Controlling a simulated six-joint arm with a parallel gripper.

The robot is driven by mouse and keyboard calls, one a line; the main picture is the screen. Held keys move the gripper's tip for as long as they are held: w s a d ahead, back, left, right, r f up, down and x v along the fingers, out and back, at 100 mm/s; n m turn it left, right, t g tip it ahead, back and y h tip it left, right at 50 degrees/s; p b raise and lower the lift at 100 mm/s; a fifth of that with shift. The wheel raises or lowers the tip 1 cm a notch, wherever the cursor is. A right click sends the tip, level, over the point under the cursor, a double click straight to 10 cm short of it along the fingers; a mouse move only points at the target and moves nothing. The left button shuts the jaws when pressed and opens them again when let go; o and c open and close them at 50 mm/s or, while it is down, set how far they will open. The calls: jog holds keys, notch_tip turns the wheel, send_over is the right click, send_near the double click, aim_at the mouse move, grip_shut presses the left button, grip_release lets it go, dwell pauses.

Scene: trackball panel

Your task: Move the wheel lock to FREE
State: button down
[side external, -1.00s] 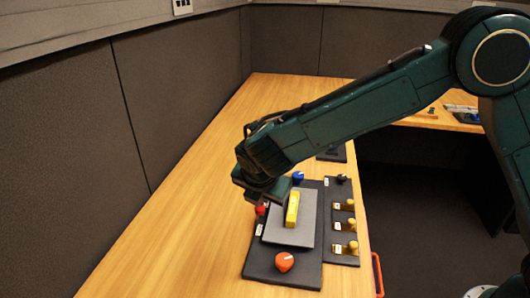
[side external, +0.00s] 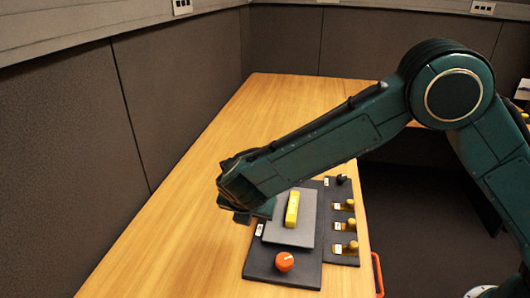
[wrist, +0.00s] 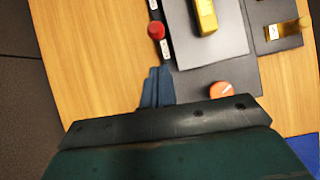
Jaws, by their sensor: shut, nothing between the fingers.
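The dark grey trackball panel (side external: 283,258) lies on the wooden table and carries coloured knobs. A red knob (wrist: 156,30) with a small white label sits at the panel's left edge in the wrist view. An orange knob (side external: 284,262) is at the near end; it also shows in the wrist view (wrist: 221,91). I cannot tell which control is the wheel lock, as the labels are too small to read. My gripper (wrist: 159,70) is shut and empty, just below the red knob in the wrist view and apart from it. In the side view my gripper (side external: 243,216) hides the red knob.
A yellow bar (side external: 291,209) stands on a raised grey plate (side external: 308,214). A side strip (side external: 340,260) holds several yellow-knobbed levers and a black knob (side external: 342,180). A red handle (side external: 378,275) is at the table's edge. The table left of the panel is clear.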

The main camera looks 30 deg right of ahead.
jog(key=shift+x, duration=4.7)
